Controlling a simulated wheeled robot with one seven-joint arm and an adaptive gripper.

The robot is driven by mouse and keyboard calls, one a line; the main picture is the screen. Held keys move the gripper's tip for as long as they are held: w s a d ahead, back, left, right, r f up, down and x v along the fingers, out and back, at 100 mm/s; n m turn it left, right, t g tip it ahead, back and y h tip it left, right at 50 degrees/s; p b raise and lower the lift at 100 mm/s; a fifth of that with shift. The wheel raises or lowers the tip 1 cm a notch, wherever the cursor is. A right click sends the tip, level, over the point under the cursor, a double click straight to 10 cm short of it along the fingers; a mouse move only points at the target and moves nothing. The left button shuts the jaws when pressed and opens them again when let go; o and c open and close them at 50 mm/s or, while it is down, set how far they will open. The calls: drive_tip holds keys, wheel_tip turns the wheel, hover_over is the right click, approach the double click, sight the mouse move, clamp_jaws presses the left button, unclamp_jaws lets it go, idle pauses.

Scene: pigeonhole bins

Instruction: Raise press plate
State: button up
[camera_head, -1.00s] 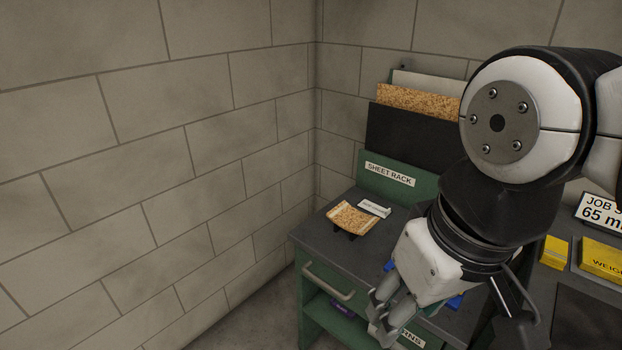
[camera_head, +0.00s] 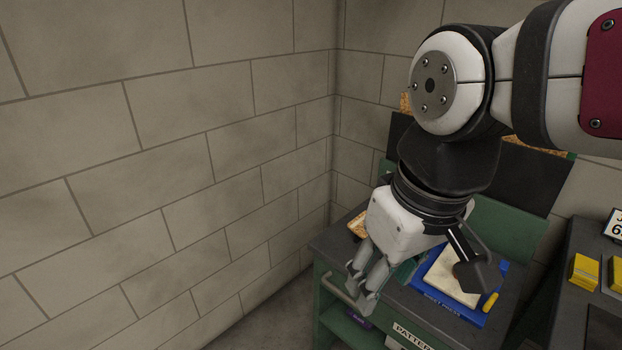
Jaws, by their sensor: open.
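My gripper (camera_head: 361,289) points down in front of the green cabinet's front edge, near its handle. Its fingers are apart and nothing shows between them. I cannot make out a press plate in this view. A blue tray or mat (camera_head: 430,291) on the cabinet top bears a cream flat sheet (camera_head: 451,278), to the right of my gripper. A small yellow piece (camera_head: 490,302) lies at its right edge. My arm hides part of the cabinet top and the rack behind it.
The green cabinet (camera_head: 330,322) has a bar handle (camera_head: 337,292) and an open shelf below. A tan speckled piece (camera_head: 357,226) shows partly behind my gripper. Yellow blocks (camera_head: 584,271) sit on a dark bench at right. A block wall (camera_head: 150,190) closes the left side.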

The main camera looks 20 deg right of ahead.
drive_tip(key=w+d+f+n+p, duration=0.15)
drive_tip(key=w+d, duration=0.25)
drive_tip(key=d, duration=0.4)
drive_tip(key=w+d+f+g, duration=0.1)
drive_tip(key=w+d+f, duration=0.1)
drive_tip(key=w+d, duration=0.5)
drive_tip(key=w+d+f+n, duration=0.1)
drive_tip(key=w+d+f, duration=0.1)
drive_tip(key=d, duration=0.8)
drive_tip(key=s+d+f+n+g, duration=0.1)
drive_tip(key=s+d+f+n, duration=0.1)
drive_tip(key=d+f, duration=0.7)
drive_tip(key=shift+m+h, duration=0.25)
drive_tip(key=shift+h, duration=0.05)
drive_tip(key=f, duration=0.3)
drive_tip(key=d+f, duration=0.1)
drive_tip(key=f, duration=0.3)
drive_tip(key=d+f, duration=0.1)
drive_tip(key=f, duration=0.3)
drive_tip(key=shift+w+d+f, duration=0.2)
drive_tip(key=shift+w+f, duration=0.05)
drive_tip(key=shift+w, duration=0.1)
clamp_jaws()
